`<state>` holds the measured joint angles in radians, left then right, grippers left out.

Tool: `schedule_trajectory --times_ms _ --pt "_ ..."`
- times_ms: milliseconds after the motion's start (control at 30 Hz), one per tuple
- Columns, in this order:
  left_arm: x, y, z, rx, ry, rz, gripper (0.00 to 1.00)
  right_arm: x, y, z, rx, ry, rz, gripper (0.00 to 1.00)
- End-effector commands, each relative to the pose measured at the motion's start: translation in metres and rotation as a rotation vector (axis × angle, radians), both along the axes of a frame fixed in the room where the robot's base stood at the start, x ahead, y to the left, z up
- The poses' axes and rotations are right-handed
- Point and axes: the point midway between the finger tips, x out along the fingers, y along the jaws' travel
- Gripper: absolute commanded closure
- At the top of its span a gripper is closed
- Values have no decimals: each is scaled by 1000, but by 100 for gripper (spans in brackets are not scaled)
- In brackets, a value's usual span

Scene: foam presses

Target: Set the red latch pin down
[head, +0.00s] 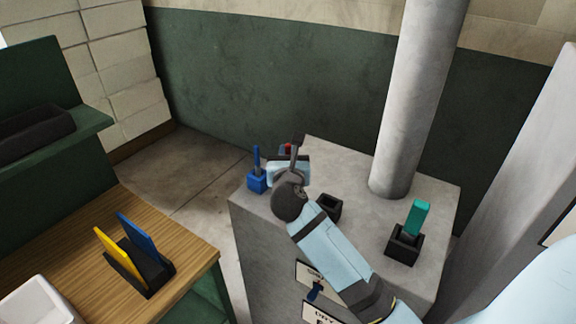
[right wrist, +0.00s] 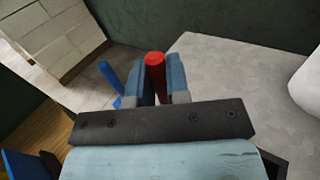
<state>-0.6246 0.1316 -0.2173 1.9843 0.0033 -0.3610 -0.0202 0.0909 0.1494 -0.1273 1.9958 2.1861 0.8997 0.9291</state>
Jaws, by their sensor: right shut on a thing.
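The red latch pin (right wrist: 155,66) stands between the two blue-grey fingers of my right gripper (right wrist: 157,84) in the right wrist view. The fingers are shut on it. In the head view my right gripper (head: 289,157) is over the back left part of the grey concrete block (head: 375,200), and only a small red bit of the pin (head: 288,147) shows. The gripper hides the pin's lower end, so I cannot tell if it touches anything. My left gripper is not in view.
A blue holder (head: 257,181) with a blue pin stands just left of the gripper. A black holder (head: 329,205) is right of it, and another (head: 404,246) holds a teal piece (head: 418,217). A grey column (head: 415,100) rises from the block.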

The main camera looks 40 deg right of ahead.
Motion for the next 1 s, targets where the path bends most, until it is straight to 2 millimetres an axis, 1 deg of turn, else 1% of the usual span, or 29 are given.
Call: schedule_trajectory --times_ms 33,100,233,533,667,700,767,800,1000 --pt "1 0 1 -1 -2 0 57 0 0 -10 -2 6 0 100" --pt "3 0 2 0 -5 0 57 0 0 -21 -2 6 0 100" --pt "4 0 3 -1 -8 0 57 0 0 -35 -1 3 1 100" --pt "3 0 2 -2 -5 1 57 0 0 -38 0 1 1 100" --pt "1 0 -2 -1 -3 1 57 0 0 -42 0 1 0 100" --pt "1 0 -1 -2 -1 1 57 0 0 -41 -1 3 0 75" --pt "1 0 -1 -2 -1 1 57 0 0 -41 -1 3 0 61" --pt "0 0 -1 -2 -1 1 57 0 0 -41 -1 3 0 58" --pt "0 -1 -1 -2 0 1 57 0 0 -41 -1 3 0 58"
